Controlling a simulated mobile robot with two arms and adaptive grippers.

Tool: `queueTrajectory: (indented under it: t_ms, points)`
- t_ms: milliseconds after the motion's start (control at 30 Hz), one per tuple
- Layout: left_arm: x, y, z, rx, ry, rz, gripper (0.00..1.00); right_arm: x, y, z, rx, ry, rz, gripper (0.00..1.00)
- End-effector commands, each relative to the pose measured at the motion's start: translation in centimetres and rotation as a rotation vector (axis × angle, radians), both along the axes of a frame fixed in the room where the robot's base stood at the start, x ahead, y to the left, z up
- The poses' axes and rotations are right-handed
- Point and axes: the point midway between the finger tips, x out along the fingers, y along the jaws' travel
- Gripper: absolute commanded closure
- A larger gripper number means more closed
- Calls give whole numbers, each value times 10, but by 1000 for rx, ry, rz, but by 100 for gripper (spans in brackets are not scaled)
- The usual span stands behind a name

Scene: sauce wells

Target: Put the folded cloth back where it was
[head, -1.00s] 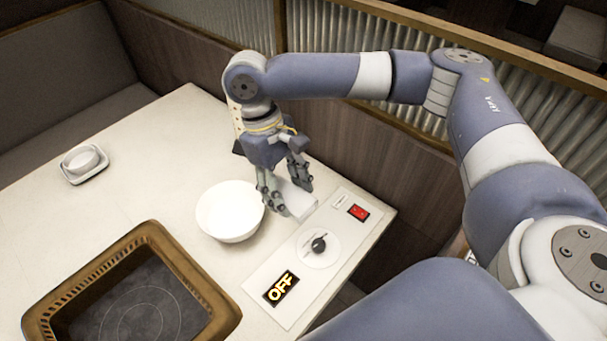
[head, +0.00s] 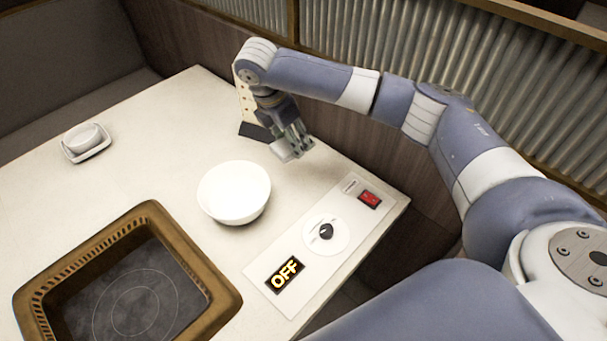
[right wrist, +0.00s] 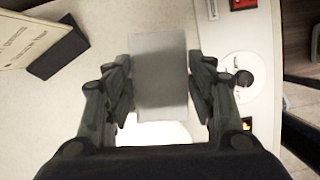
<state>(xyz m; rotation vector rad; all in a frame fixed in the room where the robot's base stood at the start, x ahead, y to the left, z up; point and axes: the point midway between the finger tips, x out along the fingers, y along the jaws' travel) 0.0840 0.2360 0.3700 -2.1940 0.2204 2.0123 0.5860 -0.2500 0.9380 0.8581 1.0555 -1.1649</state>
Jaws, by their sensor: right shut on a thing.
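The folded cloth (head: 287,152) is a small pale grey block. In the right wrist view the cloth (right wrist: 160,78) sits between the two fingers. My right gripper (head: 296,146) is shut on it, toward the table's back edge, beyond the bowl and the control panel. The fingers hide part of the cloth in the head view. In the right wrist view my right gripper (right wrist: 160,92) has a finger along each side of the cloth. I cannot tell how far the cloth is above the table. My left gripper is not in view.
A white bowl (head: 234,192) stands in front of the cloth. The control panel (head: 338,246) has a knob, a red switch and an OFF display. A menu stand (right wrist: 60,52) with a dark base is beside the gripper. A brown-framed cooker (head: 140,290) and a small dish (head: 86,140) are left.

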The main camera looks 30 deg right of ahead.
Motion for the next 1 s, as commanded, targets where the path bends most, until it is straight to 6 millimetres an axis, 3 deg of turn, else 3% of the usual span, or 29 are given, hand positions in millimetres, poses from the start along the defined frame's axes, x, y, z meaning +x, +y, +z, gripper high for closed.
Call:
queueTrajectory:
  t_ms: [100, 400, 567, 800, 1000]
  points:
    - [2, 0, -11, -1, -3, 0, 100, 11, -14, -18, 2, 2, 153, 71]
    - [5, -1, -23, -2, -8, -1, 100, 30, -42, -42, 0, 1, 452, 71]
    - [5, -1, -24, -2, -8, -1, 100, 32, -47, -49, 0, 4, 513, 71]
    - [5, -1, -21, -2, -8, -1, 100, 32, -48, -90, 0, 5, 522, 71]
    - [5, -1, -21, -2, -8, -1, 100, 33, -47, -110, 1, 3, 523, 71]
